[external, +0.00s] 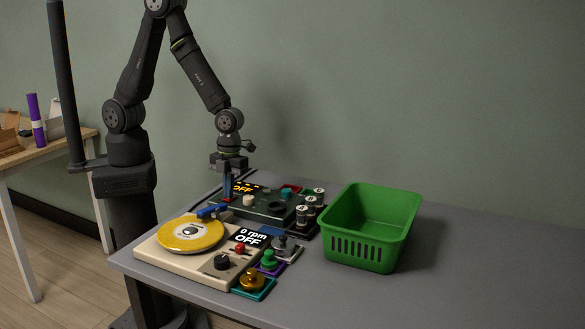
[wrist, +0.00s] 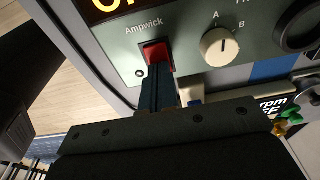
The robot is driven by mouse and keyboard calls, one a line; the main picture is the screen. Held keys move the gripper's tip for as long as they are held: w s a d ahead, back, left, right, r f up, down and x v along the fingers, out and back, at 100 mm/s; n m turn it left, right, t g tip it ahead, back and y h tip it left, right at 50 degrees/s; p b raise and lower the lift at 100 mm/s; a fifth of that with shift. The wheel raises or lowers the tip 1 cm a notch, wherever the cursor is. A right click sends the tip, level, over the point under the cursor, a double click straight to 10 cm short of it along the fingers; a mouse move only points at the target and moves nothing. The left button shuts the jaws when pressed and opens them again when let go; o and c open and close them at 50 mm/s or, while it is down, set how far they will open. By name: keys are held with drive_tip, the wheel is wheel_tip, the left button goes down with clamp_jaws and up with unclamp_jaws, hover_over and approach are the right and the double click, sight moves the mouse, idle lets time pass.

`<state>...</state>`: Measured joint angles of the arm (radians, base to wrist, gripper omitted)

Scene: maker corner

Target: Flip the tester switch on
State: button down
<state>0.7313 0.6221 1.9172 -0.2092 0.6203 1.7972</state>
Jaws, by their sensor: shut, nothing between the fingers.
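The tester (external: 262,212) is a dark green-grey box at the back of the table, with a display (external: 243,188) reading OFF in orange. In the wrist view its panel (wrist: 185,78) is marked "Ampwick" and carries a red rocker switch (wrist: 157,56) in a dark frame. My gripper (external: 228,198) points down at the tester's left side. In the wrist view my gripper (wrist: 158,78) is shut and empty, its fingertips at the lower edge of the red switch and partly covering it. Whether they touch it I cannot tell.
A white A/B knob (wrist: 220,46) sits right of the switch. A cream turntable box (external: 170,258) with a yellow disc and an "0 rpm OFF" display stands in front. Several weights and knob pieces stand to the right, then a green basket (external: 370,235). The table's right side is clear.

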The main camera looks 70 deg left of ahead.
sight(235, 196)
drive_tip(key=shift+w+a+r, duration=0.1)
drive_tip(key=shift+w+a, duration=0.1)
drive_tip(key=shift+r, duration=0.1)
wheel_tip(235, 196, up, 14)
drive_tip(key=w+a, duration=0.1)
idle(0.6)
drive_tip(key=shift+w+a, duration=0.15)
drive_tip(key=shift+w+a+f+g+h, duration=0.2)
drive_tip(key=shift+w+g+h, duration=0.05)
drive_tip(key=shift+g+h, duration=0.2)
drive_tip(key=shift+w+a+f+g+h, duration=0.15)
drive_tip(key=shift+w+a+g+h, duration=0.05)
drive_tip(key=shift+g+h, duration=0.25)
